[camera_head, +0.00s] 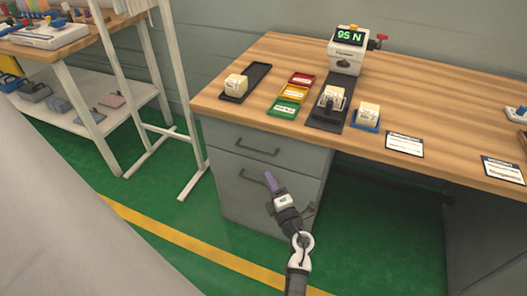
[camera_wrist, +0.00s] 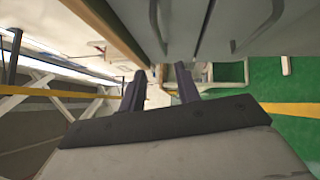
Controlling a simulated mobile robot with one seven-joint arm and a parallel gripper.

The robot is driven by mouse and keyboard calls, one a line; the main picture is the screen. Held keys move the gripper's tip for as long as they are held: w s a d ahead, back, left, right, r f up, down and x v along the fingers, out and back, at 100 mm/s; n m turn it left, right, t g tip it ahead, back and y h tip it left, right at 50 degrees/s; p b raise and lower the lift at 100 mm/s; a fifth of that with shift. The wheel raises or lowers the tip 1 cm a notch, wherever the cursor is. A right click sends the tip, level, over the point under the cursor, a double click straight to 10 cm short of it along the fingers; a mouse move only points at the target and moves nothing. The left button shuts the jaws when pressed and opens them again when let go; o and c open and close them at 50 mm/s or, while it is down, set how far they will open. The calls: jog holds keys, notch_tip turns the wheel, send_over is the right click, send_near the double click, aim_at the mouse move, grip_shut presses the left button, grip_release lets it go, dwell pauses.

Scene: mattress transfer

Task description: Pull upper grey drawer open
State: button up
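The upper grey drawer (camera_head: 228,142) sits under the left end of the desk, its front flush with the cabinet. Its dark bar handle (camera_head: 258,149) is in plain view; in the wrist view the handle (camera_wrist: 155,24) shows at the top, nearest the wooden edge. The lower drawer (camera_head: 236,190) is below, its handle (camera_head: 251,179) just left of my fingers. My gripper (camera_head: 270,180) is in front of the lower drawer in the head view, below the upper handle. In the wrist view its two dark fingers (camera_wrist: 161,88) are apart with nothing between them; neither handle is between them.
The wooden desktop (camera_head: 290,60) overhangs the drawers and carries trays, blocks and a green-lit gauge (camera_head: 349,38). A white frame leg (camera_head: 190,165) stands left of the cabinet. A shelf unit (camera_head: 90,110) is further left. Green floor (camera_head: 380,215) is open under the desk.

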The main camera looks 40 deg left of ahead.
aim_at(255, 151)
jog(key=x, duration=1.3)
jog(key=shift+w+a, duration=0.2)
jog(key=shift+a, duration=0.05)
jog(key=shift+c, duration=0.3)
grip_shut()
